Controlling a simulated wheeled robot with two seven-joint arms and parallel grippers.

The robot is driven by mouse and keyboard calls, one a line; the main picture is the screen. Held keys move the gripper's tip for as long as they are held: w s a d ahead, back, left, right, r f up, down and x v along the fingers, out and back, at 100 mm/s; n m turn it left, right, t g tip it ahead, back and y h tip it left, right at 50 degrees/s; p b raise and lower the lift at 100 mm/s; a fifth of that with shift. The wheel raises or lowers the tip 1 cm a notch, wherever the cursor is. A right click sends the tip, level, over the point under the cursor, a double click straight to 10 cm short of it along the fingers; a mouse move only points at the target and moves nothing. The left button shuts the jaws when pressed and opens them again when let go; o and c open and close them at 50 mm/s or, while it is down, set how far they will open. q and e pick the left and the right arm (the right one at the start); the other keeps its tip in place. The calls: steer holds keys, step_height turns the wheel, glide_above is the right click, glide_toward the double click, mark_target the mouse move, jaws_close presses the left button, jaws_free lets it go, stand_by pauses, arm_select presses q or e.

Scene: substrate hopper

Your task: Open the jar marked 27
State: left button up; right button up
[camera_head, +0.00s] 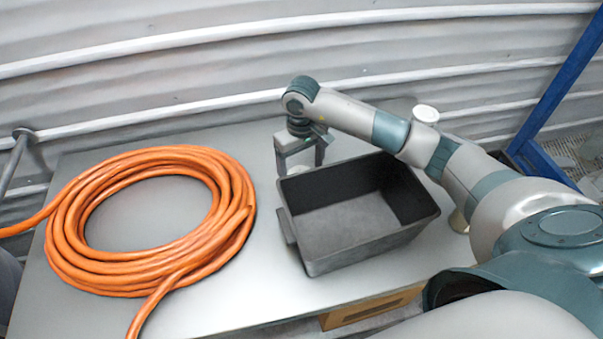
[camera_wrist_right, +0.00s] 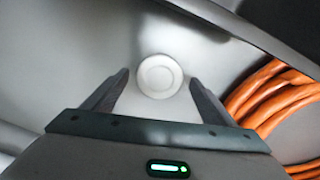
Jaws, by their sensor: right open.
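A round white lid or jar top (camera_wrist_right: 160,76) shows from above in the right wrist view, between and just beyond the fingertips. No number can be read on it. A pale bit of it seems to show in the head view (camera_head: 298,171), mostly hidden by the gripper and the black bin. My right gripper (camera_head: 302,162) points down behind the bin's far left corner. Its fingers are open and empty, one on each side of the lid in the right wrist view (camera_wrist_right: 159,80). Contact with the lid cannot be told. My left gripper is not in view.
An open, empty black bin (camera_head: 325,258) stands close in front of the right gripper, on the grey table (camera_head: 215,295). A coiled orange hose (camera_head: 75,250) covers the table's left part. A corrugated wall (camera_head: 200,65) rises behind. A blue frame (camera_head: 565,80) stands at right.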

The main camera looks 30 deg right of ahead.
step_height(320, 180, up, 10)
steer(key=b, duration=0.4)
steer(key=shift+r, duration=0.15)
stand_by(0.6)
